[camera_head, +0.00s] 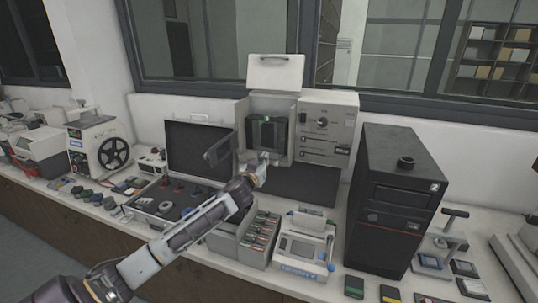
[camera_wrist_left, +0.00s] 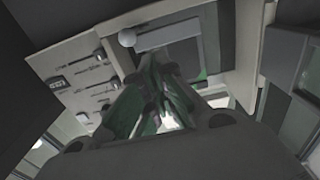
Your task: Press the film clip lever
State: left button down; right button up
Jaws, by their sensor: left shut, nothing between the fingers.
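The mounting press (camera_head: 241,122) stands at the back middle with its white lid (camera_head: 275,72) raised and a dark green block (camera_head: 268,132) inside its open housing. My left gripper (camera_head: 263,160) is shut and empty, at the lower front of this opening. In the left wrist view the fingers (camera_wrist_left: 160,75) reach into the housing, close to a grey plate (camera_wrist_left: 168,36). A small white round knob (camera_wrist_left: 127,37) sits beside that plate. I cannot tell whether it belongs to the film clip lever, or whether the fingers touch anything. My right gripper is not in view.
The control panel (camera_head: 327,130) adjoins the press on the right. A black tower (camera_head: 395,195) stands farther right. A dark open case (camera_head: 197,148) is to the left. A rack of small cartridges (camera_head: 262,232) and a white device (camera_head: 302,248) stand in front, close to my arm.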

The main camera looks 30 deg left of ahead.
pick_arm(q)
jog(key=shift+p+x, duration=0.75)
jog(key=shift+x, duration=2.1)
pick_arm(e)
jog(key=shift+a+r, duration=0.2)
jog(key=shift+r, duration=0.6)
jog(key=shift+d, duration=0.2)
pick_arm(q)
jog(key=shift+w, duration=0.15)
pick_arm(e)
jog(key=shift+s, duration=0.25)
